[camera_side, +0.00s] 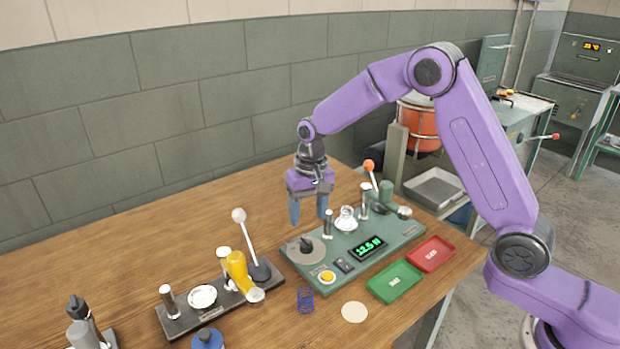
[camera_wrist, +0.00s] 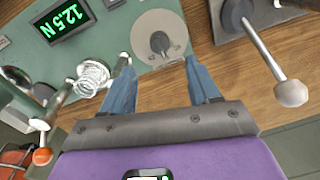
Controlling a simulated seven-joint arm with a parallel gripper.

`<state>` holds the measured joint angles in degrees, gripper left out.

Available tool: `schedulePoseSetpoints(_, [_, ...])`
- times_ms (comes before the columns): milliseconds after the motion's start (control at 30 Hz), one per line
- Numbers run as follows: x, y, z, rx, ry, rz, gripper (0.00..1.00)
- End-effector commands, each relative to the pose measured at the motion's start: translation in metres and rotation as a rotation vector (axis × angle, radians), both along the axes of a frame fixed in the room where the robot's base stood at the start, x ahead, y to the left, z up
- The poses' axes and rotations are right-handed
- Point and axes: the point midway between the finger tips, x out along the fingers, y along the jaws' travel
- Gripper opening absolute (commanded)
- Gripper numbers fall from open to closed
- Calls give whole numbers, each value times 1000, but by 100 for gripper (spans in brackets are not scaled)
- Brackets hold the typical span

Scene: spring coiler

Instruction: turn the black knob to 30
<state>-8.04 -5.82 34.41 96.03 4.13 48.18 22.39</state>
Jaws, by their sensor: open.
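The black knob (camera_side: 306,245) sits on a round grey dial plate at the left end of the green panel (camera_side: 345,283). In the wrist view the knob (camera_wrist: 160,42) shows on its pale disc, between and beyond my fingertips. My gripper (camera_side: 309,222) is open and empty, pointing down above and behind the knob, apart from it. In the wrist view my gripper (camera_wrist: 160,62) shows two blue fingers spread wide. The display (camera_side: 369,248) on the panel appears to read 12.5 N. The dial's markings are too small to read.
A black base with a white-balled lever (camera_side: 239,215) and a yellow handle (camera_side: 238,268) stands left of the panel. An orange-balled lever (camera_side: 369,166) rises at its back. A green tray (camera_side: 394,282) and red tray (camera_side: 431,254) lie to its right. A blue spring (camera_side: 305,300) stands in front.

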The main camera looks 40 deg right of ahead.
Motion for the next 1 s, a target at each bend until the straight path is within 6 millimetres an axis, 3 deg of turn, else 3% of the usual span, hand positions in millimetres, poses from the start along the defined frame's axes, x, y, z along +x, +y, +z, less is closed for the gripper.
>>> schedulePoseSetpoints(200, [0,-3,48,1,-6,0,61])
schedulePoseSetpoints(400, [0,-4,79,0,-4,0,61])
schedulePoseSetpoints(600, [-1,-5,92,0,-1,0,61])
schedulePoseSetpoints(1000, [-3,-4,94,0,0,7,61])
